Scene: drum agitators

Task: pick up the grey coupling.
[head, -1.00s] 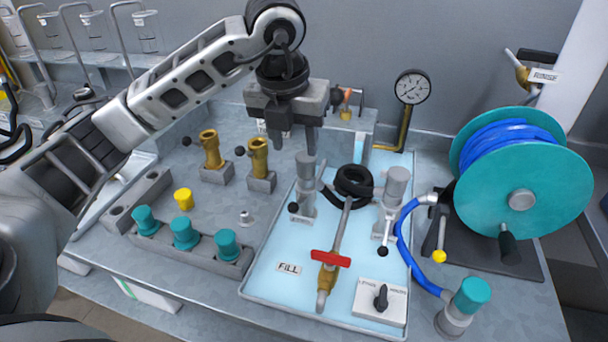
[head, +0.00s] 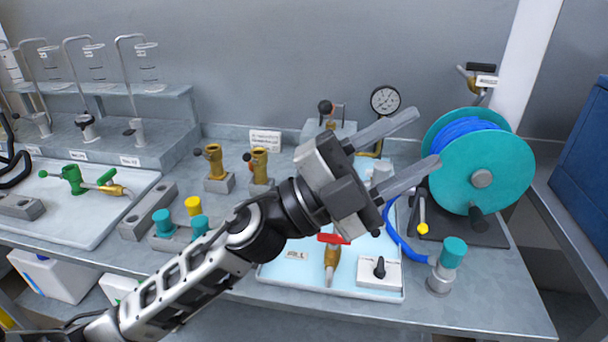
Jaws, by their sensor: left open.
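A grey cylindrical coupling (head: 381,172) shows partly between and behind the fingers of my left gripper, at the back of the blue-lined tray (head: 272,274). Its lower part is hidden by the gripper. My left gripper (head: 426,139) is open, its two long grey fingers pointing up and right across the view. I cannot tell how far it is from the coupling in depth; nothing is held. The left arm and gripper hide the tray's middle, where another grey fitting and a black hose coil stood before. My right gripper is not in view.
A teal reel (head: 500,160) with blue hose stands right of the tray. A teal-capped fitting (head: 453,252) is at the front right. Brass fittings (head: 215,165) and teal caps (head: 162,222) stand left. A pressure gauge (head: 385,101) rises behind.

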